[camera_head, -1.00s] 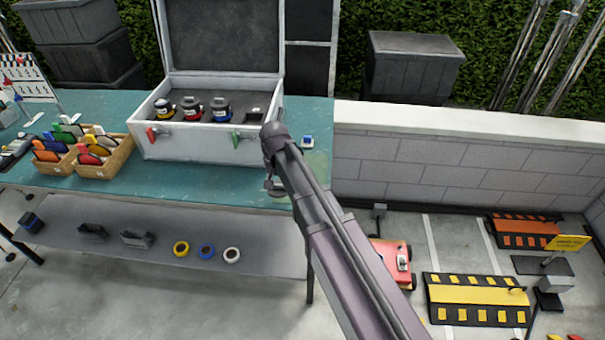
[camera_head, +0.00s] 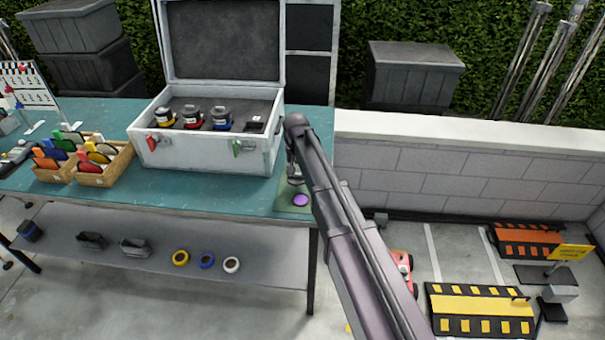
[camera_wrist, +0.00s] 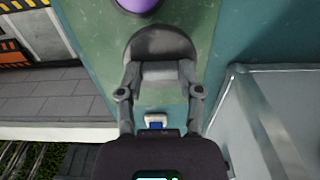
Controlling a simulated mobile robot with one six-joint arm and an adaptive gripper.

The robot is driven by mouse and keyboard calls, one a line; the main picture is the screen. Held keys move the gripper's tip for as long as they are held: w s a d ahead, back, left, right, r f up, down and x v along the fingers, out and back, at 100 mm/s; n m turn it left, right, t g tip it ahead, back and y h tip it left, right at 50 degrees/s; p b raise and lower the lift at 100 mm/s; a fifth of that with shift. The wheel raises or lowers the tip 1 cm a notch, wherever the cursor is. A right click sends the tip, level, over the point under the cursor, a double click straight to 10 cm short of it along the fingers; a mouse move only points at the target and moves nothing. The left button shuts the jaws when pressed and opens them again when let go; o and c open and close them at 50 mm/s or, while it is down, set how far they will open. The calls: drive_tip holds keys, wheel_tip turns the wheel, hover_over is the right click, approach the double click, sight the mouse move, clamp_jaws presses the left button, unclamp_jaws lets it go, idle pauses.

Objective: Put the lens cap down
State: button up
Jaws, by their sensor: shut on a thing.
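The lens cap, a dark grey round disc (camera_wrist: 160,40), is between my fingertips in the wrist view. My gripper (camera_wrist: 160,72) is shut on its near edge. The cap is over a green mat (camera_wrist: 105,25) at the right end of the teal table; I cannot tell whether it touches the mat. In the head view my gripper (camera_head: 295,175) is small and partly hidden by my arm. A purple disc (camera_head: 301,200) lies on the mat close to the cap; it also shows at the top of the wrist view (camera_wrist: 138,4).
An open silver case (camera_head: 205,155) with several lenses stands left of my gripper. Two wooden trays (camera_head: 105,178) of coloured pieces are farther left. A small blue-and-white item (camera_wrist: 155,121) lies on the mat. A white-topped wall (camera_head: 440,130) stands beyond the table's right end.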

drive_tip(key=shift+w+d+f, duration=0.1)
drive_tip(key=shift+w+d, duration=0.3)
drive_tip(key=shift+w, duration=0.45)
drive_tip(key=shift+w+d+f, duration=0.1)
drive_tip(key=shift+w+d, duration=0.25)
drive_tip(key=shift+w, duration=0.45)
drive_tip(key=shift+w+d, duration=0.15)
drive_tip(key=shift+w, duration=0.3)
drive_tip(key=shift+w+d+f+b, duration=0.2)
drive_tip(key=shift+f+b, duration=0.1)
drive_tip(key=shift+b, duration=0.1)
drive_tip(key=shift+f+b, duration=1.5)
drive_tip(key=shift+b, duration=0.05)
drive_tip(key=shift+f, duration=0.15)
drive_tip(key=o, duration=0.8)
drive_tip(key=shift+o, duration=0.2)
